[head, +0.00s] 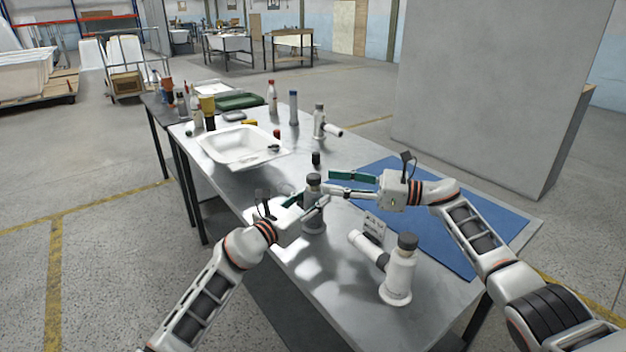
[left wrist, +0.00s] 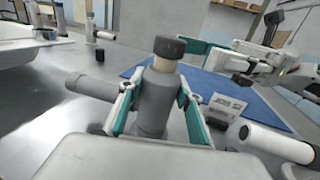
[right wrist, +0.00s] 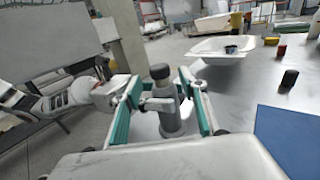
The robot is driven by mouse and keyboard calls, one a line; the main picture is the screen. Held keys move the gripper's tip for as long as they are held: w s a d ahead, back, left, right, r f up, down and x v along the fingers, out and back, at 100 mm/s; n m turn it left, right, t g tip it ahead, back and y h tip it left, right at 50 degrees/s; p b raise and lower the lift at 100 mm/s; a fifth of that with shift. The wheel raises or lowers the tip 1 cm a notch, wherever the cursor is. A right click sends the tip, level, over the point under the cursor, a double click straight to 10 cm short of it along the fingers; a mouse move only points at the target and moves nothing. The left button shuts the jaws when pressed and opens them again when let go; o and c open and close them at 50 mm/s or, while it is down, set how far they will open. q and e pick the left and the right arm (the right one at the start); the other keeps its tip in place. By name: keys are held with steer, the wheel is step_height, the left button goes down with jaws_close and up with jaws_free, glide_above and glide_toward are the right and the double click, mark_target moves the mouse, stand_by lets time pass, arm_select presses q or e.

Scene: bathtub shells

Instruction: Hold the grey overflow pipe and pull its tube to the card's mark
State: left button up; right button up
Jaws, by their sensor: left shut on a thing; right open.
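The grey overflow pipe (head: 314,222) stands upright on the metal table, with a side branch pointing left in the left wrist view (left wrist: 153,103). A short pale tube (left wrist: 164,66) shows at its top under a dark cap (left wrist: 168,47). My left gripper (head: 312,203) is shut around the pipe's body. My right gripper (head: 335,184) is open and empty beside the pipe's upper part. In the right wrist view the pipe (right wrist: 172,122) stands beyond and between its open fingers. The small printed card (head: 375,227) stands right of the pipe; its mark is too small to read.
A white pipe with a dark cap (head: 399,275) stands near the front, and another (head: 319,122) stands farther back. A white basin (head: 235,148), a small dark cylinder (head: 316,158) and several bottles lie beyond. A blue mat (head: 450,225) covers the right side.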

mark_target(313, 179)
steer(key=shift+x, duration=3.05)
